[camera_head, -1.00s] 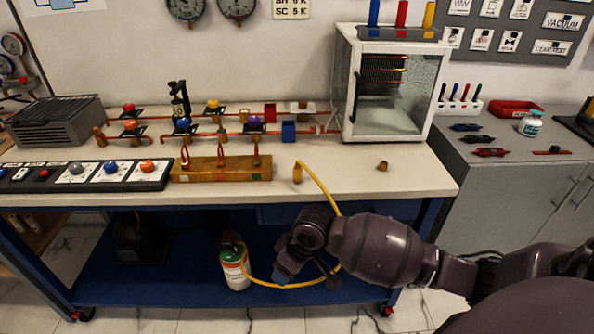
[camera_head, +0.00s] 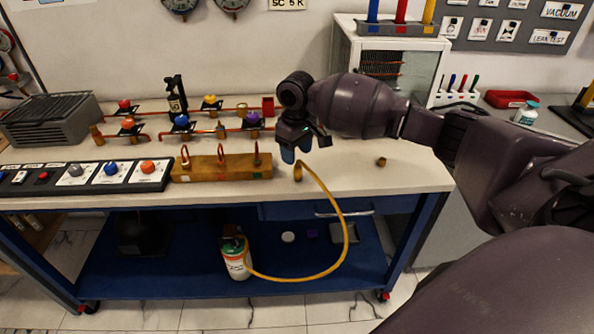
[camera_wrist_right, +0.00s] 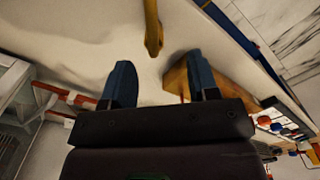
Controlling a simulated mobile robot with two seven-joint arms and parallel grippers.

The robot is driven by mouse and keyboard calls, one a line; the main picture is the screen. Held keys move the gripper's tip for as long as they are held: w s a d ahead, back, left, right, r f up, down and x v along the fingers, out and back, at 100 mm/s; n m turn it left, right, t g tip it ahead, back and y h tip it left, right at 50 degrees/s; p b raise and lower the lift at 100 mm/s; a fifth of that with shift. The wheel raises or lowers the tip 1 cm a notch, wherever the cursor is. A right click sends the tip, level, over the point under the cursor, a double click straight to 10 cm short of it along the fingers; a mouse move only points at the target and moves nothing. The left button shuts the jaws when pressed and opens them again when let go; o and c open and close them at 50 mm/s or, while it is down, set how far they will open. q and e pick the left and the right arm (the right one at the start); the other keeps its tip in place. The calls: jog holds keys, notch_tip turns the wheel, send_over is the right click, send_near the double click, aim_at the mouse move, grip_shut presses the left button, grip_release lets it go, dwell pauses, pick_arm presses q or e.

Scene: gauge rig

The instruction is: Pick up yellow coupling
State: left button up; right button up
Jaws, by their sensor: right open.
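My right gripper (camera_head: 291,156) is above the bench, just above and slightly left of the coupling in the head view. In the right wrist view its two blue fingers (camera_wrist_right: 160,68) are spread and empty. The coupling (camera_wrist_right: 153,42) shows there ahead of the fingertips, lined up with the gap between them and apart from both. My left gripper is not in view.
A wooden block (camera_head: 222,168) with copper hooks stands just left of the gripper. A small brass fitting (camera_head: 381,161) lies to the right. The hose hangs over the edge to a canister (camera_head: 236,260) on the lower shelf. My right arm partly hides the glass cabinet (camera_head: 390,45).

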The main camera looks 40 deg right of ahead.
aim_at(298, 166)
jog(key=f, duration=0.2)
jog(key=f+b, duration=0.1)
jog(key=f, duration=0.4)
jog(key=shift+w+d+f, duration=0.2)
jog(key=shift+d+f, duration=0.1)
jog(key=shift+d, duration=0.1)
jog(key=shift+r, duration=0.1)
jog(key=c, duration=1)
